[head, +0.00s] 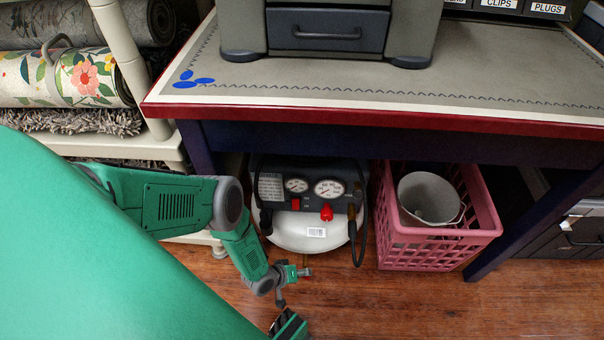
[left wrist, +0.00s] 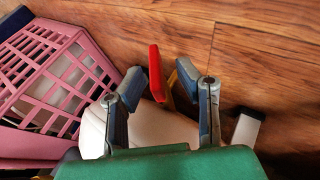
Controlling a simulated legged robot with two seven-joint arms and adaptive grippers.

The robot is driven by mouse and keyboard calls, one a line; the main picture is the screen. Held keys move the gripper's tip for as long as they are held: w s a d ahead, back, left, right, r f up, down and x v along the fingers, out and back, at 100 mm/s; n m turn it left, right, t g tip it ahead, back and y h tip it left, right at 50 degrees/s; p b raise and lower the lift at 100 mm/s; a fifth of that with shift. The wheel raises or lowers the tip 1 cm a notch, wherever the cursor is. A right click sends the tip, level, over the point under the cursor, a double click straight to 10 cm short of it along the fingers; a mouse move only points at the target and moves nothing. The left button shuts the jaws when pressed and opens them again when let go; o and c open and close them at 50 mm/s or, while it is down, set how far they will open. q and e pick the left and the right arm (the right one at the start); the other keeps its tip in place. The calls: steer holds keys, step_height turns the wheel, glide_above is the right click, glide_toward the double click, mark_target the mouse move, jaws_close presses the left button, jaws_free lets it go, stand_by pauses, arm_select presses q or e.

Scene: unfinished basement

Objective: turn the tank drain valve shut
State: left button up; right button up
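The air compressor stands under the bench, its white tank (head: 300,232) facing me below the gauges. In the left wrist view the drain valve's red handle (left wrist: 156,72) stands between the fingertips of my left gripper (left wrist: 160,80), with yellow metal beside it. The fingers are spread, with a gap on each side of the handle. The white tank (left wrist: 160,132) is behind them. In the head view my left gripper (head: 294,286) is low in front of the tank, and I cannot make out the red handle there. A green and black part, perhaps my right gripper (head: 286,325), is cut off at the bottom edge.
A pink crate (head: 440,240) holding a pale bucket (head: 428,196) stands right of the compressor. The bench (head: 400,118) overhangs it, with dark legs on both sides. A shelf with rolled rugs (head: 80,75) is at the left. Wooden floor (head: 390,305) is clear in front.

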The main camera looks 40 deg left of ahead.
arm_select(q)
steer(key=shift+s+a+r, duration=0.25)
steer(key=shift+s+r, duration=0.2)
steer(key=shift+r, duration=0.05)
steer(key=s+a+r, duration=0.1)
steer(key=s+a, duration=0.4)
steer(key=s, duration=0.7)
